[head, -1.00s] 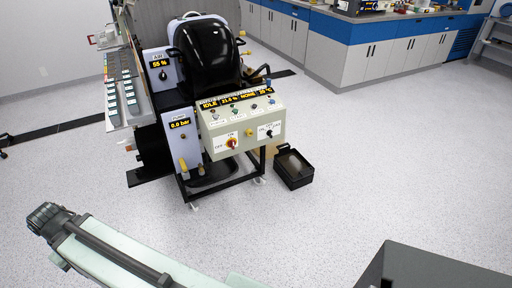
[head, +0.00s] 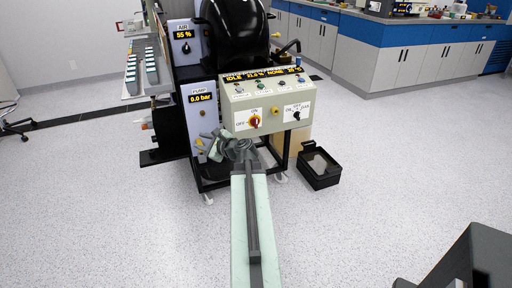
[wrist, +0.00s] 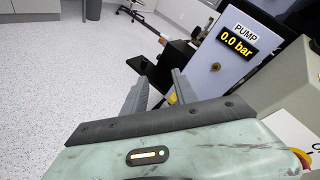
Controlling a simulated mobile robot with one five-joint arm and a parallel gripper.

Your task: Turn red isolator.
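The red isolator (head: 254,121) is a red rotary knob on a yellow plate, marked ON above and OFF to its left, on the sloped front of the cream control panel (head: 275,101). My gripper (head: 208,142) is just below and left of it, in front of the pump column, apart from the knob. In the wrist view a piece of the red knob (wrist: 301,158) shows at the lower right edge, outside the fingers. My two dark fingers (wrist: 160,80) stand apart with nothing seen held between them.
The pump column (head: 203,109) reads 0.0 bar. A black selector knob (head: 297,115) sits on the panel right of the isolator. A black bin (head: 318,168) stands on the floor at right. Grey floor (head: 110,220) is clear in front and left.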

